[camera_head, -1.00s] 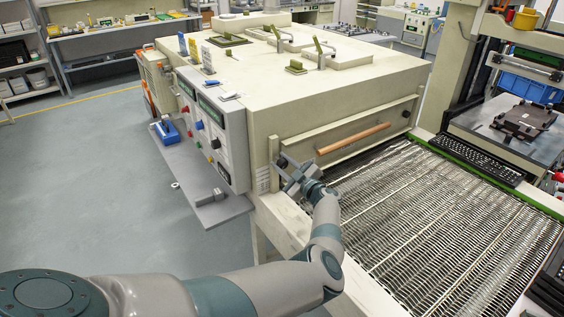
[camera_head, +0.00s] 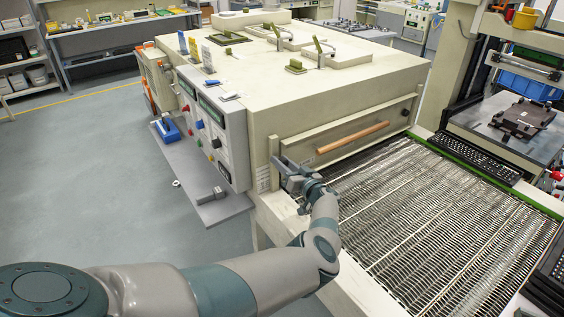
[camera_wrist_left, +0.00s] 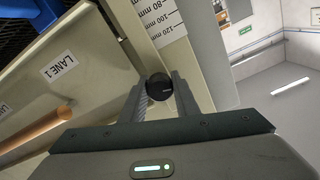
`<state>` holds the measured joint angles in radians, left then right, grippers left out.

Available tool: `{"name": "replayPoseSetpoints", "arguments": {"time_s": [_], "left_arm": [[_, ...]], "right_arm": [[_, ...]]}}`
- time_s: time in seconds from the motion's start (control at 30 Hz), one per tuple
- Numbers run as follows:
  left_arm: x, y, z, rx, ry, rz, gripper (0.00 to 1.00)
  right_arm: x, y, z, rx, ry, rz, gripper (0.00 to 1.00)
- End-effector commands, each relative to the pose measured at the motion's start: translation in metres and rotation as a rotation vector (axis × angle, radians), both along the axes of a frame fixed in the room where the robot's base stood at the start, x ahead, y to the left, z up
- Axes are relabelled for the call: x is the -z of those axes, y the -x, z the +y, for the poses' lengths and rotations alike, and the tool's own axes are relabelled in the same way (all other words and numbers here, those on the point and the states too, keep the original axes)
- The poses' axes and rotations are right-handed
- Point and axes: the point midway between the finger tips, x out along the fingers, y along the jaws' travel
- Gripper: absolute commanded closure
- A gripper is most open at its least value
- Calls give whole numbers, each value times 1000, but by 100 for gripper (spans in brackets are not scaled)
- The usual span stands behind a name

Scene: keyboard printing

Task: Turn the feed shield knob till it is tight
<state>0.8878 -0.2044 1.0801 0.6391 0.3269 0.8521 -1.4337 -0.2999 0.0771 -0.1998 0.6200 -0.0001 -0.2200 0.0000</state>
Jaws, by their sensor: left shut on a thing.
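The feed shield knob (camera_wrist_left: 159,87) is round and black and sits on the front of the oven beside the scale post (camera_wrist_left: 162,30) in the left wrist view. My left gripper (camera_wrist_left: 160,92) has one finger on each side of the knob and is shut on it. In the head view my left gripper (camera_head: 283,168) is at the left end of the feed shield (camera_head: 350,135), which has a wooden handle (camera_head: 352,137). The gripper hides the knob there. Another dark knob (camera_head: 406,113) is at the shield's right end. My right gripper is out of view.
A metal mesh conveyor (camera_head: 440,215) runs out from the oven (camera_head: 330,85) below the shield. A control panel (camera_head: 212,125) and a grey shelf (camera_head: 215,208) stick out on the left. A keyboard (camera_head: 487,158) lies beyond the conveyor.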

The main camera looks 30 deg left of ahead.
Motion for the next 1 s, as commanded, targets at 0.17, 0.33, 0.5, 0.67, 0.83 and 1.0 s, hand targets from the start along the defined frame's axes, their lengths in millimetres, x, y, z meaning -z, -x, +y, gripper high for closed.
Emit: {"name": "replayPoseSetpoints", "arguments": {"time_s": [0.17,0.33,0.5,0.67,0.83,1.0], "left_arm": [[-2,0,1,-1,-65,154,94],[-2,0,1,-1,-127,303,94],[-1,0,1,-1,-189,452,94],[-1,0,1,-1,-246,593,94],[-1,0,1,-1,-308,742,94],[-1,0,1,-2,-370,890,94]], "right_arm": [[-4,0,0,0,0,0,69],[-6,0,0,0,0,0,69],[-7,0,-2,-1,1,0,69],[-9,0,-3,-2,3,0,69],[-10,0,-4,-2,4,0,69],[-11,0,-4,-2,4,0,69]]}}
